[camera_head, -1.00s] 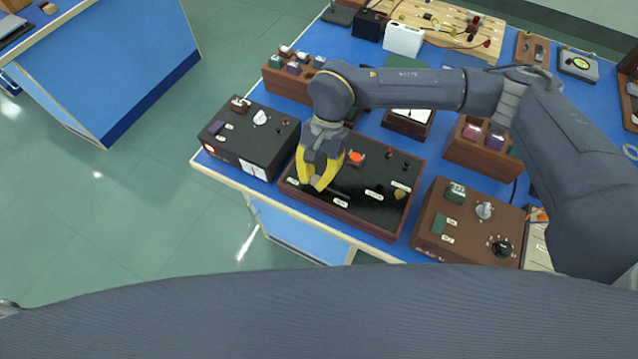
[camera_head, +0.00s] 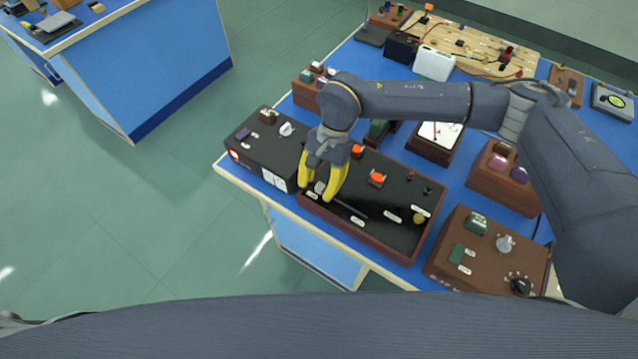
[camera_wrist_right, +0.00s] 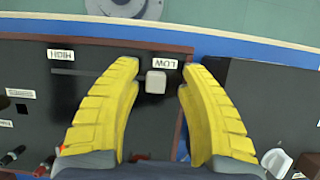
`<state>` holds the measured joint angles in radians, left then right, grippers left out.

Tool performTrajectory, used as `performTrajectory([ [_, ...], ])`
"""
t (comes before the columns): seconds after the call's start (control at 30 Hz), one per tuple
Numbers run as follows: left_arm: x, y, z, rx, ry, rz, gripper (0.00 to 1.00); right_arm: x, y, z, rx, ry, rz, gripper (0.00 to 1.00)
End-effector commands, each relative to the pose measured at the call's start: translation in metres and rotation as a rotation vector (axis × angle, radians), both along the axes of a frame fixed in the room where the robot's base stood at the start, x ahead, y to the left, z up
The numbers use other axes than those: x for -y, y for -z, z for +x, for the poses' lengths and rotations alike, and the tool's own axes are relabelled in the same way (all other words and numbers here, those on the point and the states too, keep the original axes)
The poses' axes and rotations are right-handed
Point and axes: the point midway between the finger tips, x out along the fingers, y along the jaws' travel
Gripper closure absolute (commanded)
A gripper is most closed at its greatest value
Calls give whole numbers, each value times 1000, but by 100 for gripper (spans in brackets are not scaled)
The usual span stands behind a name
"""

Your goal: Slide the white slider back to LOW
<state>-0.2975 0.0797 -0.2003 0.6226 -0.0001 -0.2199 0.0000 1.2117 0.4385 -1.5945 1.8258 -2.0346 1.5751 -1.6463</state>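The white slider (camera_wrist_right: 155,82) sits at the LOW end of a dark slot in a black-topped panel (camera_head: 388,228) with a wooden frame. The LOW label (camera_wrist_right: 165,63) is right beside it in the right wrist view, and the HIGH label (camera_wrist_right: 60,54) is at the slot's other end. My right gripper (camera_head: 316,191) is open with its yellow fingers astride the slider. In the right wrist view its fingertips (camera_wrist_right: 161,68) stand on either side of the slider, with a visible gap on both sides. The slider shows small between the fingers in the head view (camera_head: 319,186). My left gripper is not in view.
A black box (camera_head: 262,152) with a white knob stands just left of the panel. A brown box (camera_head: 480,250) with knobs stands to its right. An orange-red button (camera_head: 377,177) is on the panel behind the gripper. The blue table's front edge is close by.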

Motion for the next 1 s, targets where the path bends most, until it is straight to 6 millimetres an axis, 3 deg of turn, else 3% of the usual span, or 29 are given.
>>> performTrajectory([
  [0.27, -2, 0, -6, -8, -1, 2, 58, 2, -7, 3, 1, 1, -1, 58],
  [0.8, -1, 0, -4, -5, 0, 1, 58, 21, -86, 29, 1, 0, 0, 58],
  [1.0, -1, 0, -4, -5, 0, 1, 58, 25, -104, 36, 0, 1, 0, 58],
])
